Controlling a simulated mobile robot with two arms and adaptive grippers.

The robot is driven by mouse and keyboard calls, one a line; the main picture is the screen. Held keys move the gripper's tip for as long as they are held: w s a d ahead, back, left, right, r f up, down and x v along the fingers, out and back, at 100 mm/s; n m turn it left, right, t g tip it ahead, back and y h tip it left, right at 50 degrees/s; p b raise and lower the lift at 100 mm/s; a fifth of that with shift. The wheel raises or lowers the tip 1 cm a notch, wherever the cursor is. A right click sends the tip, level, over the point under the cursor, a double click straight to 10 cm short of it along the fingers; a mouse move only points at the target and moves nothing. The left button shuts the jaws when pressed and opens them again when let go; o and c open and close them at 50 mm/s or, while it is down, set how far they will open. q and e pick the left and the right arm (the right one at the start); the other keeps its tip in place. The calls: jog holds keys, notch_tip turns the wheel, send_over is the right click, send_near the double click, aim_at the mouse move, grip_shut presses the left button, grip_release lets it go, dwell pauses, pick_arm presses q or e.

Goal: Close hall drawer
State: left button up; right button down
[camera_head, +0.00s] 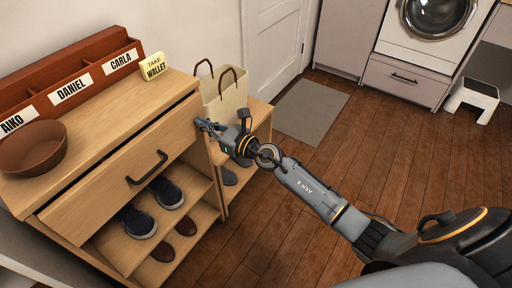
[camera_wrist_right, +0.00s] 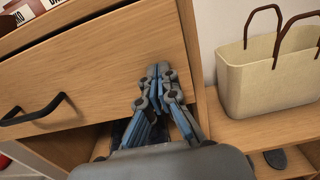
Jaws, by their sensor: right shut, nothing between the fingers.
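The hall drawer (camera_head: 120,180) is a light wood front with a black bar handle (camera_head: 149,170), in the upper part of the hall cabinet. It stands out from the cabinet, partly open. In the right wrist view the drawer front (camera_wrist_right: 110,60) fills the upper left, with its handle (camera_wrist_right: 35,112) at the left. My right gripper (camera_head: 200,123) is shut and empty. Its fingertips (camera_wrist_right: 160,68) are at the right end of the drawer front, well right of the handle; I cannot tell whether they touch it. My left gripper is not in view.
Shoes (camera_head: 165,193) lie on shelves below. A tote bag (camera_head: 224,95) stands on the lower bench.

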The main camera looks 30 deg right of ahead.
aim_at(200, 135)
jog(key=x, duration=0.3)
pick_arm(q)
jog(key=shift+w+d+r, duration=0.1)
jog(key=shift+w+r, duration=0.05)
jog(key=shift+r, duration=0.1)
pick_arm(e)
jog(key=shift+w+r, duration=0.1)
jog(key=shift+r, duration=0.25)
jog(key=shift+d, duration=0.1)
